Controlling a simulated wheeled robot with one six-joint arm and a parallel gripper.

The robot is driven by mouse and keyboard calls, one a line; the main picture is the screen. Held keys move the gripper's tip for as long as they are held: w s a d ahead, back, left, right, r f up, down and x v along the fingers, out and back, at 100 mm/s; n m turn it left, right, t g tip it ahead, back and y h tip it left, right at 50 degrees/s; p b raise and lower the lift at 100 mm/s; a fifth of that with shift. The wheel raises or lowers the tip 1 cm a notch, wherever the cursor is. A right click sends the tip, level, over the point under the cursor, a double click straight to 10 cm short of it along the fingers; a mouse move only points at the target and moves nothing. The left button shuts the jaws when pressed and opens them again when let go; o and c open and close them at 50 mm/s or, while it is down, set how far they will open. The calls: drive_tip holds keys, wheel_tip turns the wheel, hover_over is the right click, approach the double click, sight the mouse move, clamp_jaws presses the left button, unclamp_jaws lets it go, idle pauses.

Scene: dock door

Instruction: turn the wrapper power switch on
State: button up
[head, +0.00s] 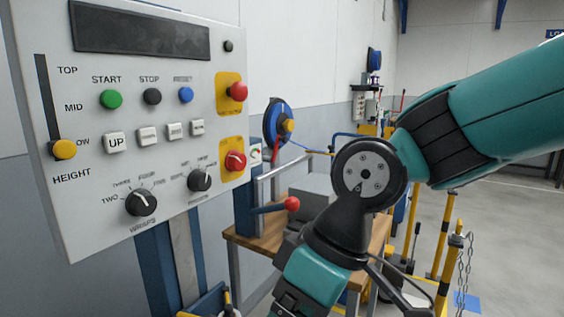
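The wrapper's control panel (95,215) is a white box at the left in the head view. A red rotary knob (235,161) on a yellow plate sits at its lower right and looks like the power switch. A pale mark shows on the knob, but its on or off position is too small to read. My arm comes in from the right and bends down in front of the bench, to the right of the panel and apart from it. It leaves the frame at the bottom, and my gripper's fingers are out of view.
A red push button (237,91) sits above the knob. The panel also has START (111,99), STOP (152,96) and blue (186,95) buttons, two black dials and a yellow height slider (64,149). A red-tipped lever (291,203) and wooden bench (256,243) stand near my arm.

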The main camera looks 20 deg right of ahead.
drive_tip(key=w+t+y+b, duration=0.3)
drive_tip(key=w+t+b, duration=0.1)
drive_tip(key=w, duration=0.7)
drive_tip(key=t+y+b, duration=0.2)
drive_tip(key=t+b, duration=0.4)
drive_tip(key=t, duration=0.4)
approach(241, 163)
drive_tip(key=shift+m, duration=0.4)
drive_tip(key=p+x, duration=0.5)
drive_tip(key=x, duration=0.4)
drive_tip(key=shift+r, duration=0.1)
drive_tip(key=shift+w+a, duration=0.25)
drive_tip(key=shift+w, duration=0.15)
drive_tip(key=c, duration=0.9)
